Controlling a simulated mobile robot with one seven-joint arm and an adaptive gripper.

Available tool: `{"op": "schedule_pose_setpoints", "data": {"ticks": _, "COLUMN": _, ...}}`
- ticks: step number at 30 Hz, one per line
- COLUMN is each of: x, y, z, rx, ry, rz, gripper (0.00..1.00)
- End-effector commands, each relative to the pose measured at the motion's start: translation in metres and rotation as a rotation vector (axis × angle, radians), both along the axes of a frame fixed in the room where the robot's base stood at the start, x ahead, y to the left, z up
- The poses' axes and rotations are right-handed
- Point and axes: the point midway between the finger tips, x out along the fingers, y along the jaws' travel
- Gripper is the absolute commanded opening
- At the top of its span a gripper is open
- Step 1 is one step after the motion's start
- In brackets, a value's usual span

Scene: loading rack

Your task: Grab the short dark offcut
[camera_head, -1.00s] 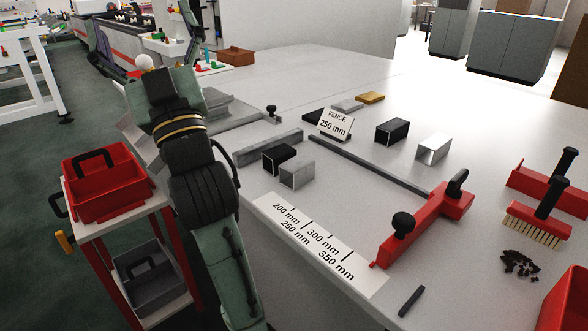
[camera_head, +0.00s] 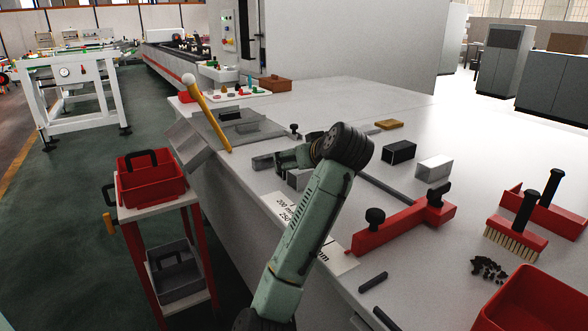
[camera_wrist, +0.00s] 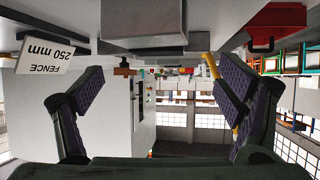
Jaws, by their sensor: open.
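My gripper (camera_head: 288,157) is open and empty, low over the bench; in the wrist view its two fingers (camera_wrist: 160,78) are spread wide. A black square-tube offcut (camera_head: 398,151) lies right of it, beside a silver offcut (camera_head: 433,167). Another silver offcut (camera_head: 298,180) shows partly behind my arm, just below the gripper; the black offcut beside it in the earlier frame is hidden now. In the wrist view a pale grey block (camera_wrist: 143,20) is at the top, between the fingers. A small thin dark bar (camera_head: 373,281) lies near the front edge.
A red fence stop (camera_head: 400,226) with black knobs, a brush (camera_head: 515,240) and a red bin (camera_head: 540,300) stand right. A trolley with a red tote (camera_head: 150,178) stands left. The FENCE 250 mm sign (camera_wrist: 45,55) shows in the wrist view.

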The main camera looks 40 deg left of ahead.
Motion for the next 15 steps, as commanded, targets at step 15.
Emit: {"op": "schedule_pose_setpoints", "data": {"ticks": 15, "x": 0.032, "y": 0.048, "z": -0.021, "rx": 0.000, "ry": 0.002, "rz": 0.001, "gripper": 0.87}}
